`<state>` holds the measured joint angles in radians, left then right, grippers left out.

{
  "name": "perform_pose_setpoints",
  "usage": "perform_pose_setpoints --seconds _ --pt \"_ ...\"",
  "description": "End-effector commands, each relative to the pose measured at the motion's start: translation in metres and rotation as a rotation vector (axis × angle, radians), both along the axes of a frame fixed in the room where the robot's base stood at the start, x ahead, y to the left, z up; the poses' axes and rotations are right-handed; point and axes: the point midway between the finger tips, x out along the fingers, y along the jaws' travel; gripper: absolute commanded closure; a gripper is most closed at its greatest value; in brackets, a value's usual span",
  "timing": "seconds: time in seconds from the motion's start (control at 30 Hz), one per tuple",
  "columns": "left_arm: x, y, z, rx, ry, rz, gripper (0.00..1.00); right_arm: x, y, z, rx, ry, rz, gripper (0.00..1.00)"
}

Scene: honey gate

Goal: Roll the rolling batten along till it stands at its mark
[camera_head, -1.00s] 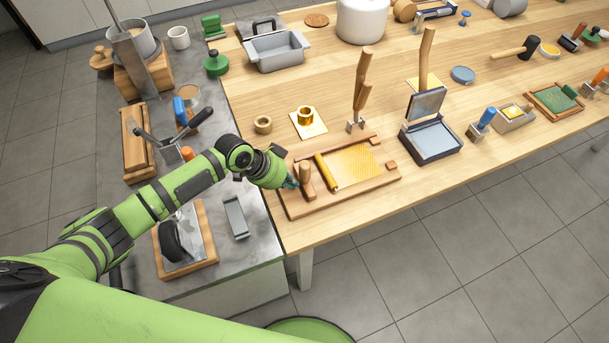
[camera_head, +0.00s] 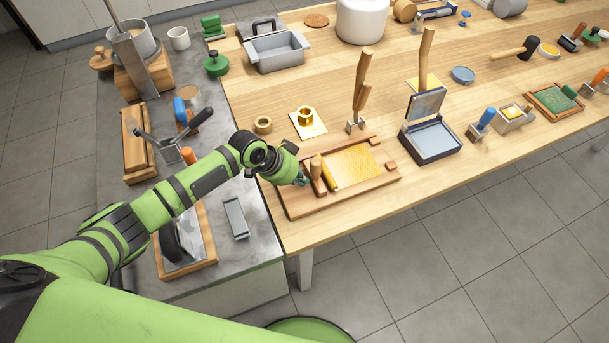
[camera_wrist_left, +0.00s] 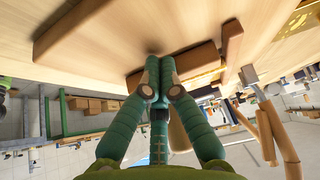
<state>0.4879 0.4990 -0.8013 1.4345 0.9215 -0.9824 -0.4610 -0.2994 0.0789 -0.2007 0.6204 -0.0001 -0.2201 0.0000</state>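The rolling batten (camera_head: 317,176) is a short brown wooden bar lying across the left part of a wooden board (camera_head: 297,207). A yellow wax roll (camera_head: 330,173) lies close along its right side, at the left edge of a honeycomb-patterned yellow sheet (camera_head: 358,162). I cannot tell whether batten and roll touch. My left gripper (camera_head: 302,179) is at the batten's left side. In the left wrist view its fingers (camera_wrist_left: 159,72) are together, against or very near a brown wooden bar (camera_wrist_left: 198,63). No mark can be made out. My right gripper is not in view.
An open blue-framed press (camera_head: 431,140) is to the right.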

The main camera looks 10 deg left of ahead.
Motion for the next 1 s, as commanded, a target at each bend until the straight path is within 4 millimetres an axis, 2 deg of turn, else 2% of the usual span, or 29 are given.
perform_pose_setpoints --seconds 0.37,1.0 --pt "-0.005 0.007 0.004 0.0 0.0 0.0 1.0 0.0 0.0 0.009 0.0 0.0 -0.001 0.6" --pt "-0.005 0.008 0.068 0.0 -0.001 0.001 1.0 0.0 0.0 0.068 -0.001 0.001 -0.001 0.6"
